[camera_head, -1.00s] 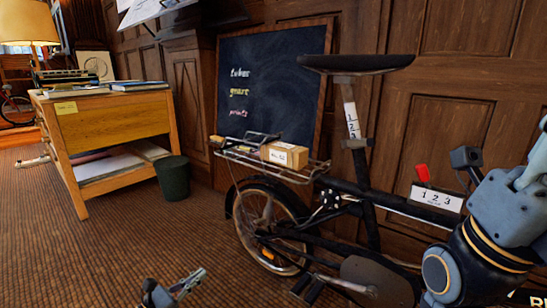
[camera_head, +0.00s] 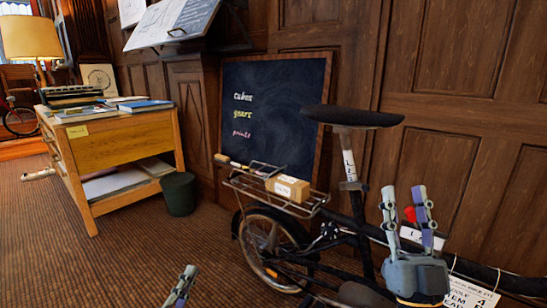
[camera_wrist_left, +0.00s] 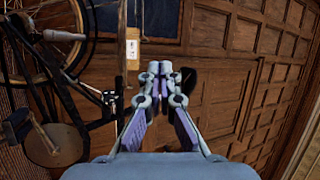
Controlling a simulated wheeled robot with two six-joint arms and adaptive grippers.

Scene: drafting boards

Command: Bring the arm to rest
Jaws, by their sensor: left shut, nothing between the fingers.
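My left gripper (camera_head: 184,282) shows at the bottom edge of the head view, low over the brown carpet, with only its tips in sight. In the left wrist view (camera_wrist_left: 161,74) its fingers are together with nothing between them. My right gripper (camera_head: 407,200) points up at the right of the head view, in front of the bicycle frame. Its two fingers stand apart. A red piece (camera_head: 410,215) shows between them, behind; I see no grip on it.
A black bicycle (camera_head: 352,116) stands along the panelled wall, with a small box (camera_head: 288,188) on its rear rack. A chalkboard (camera_head: 275,105) leans behind it. A wooden desk (camera_head: 125,145) and a dark bin (camera_head: 178,194) stand left. The carpet between is clear.

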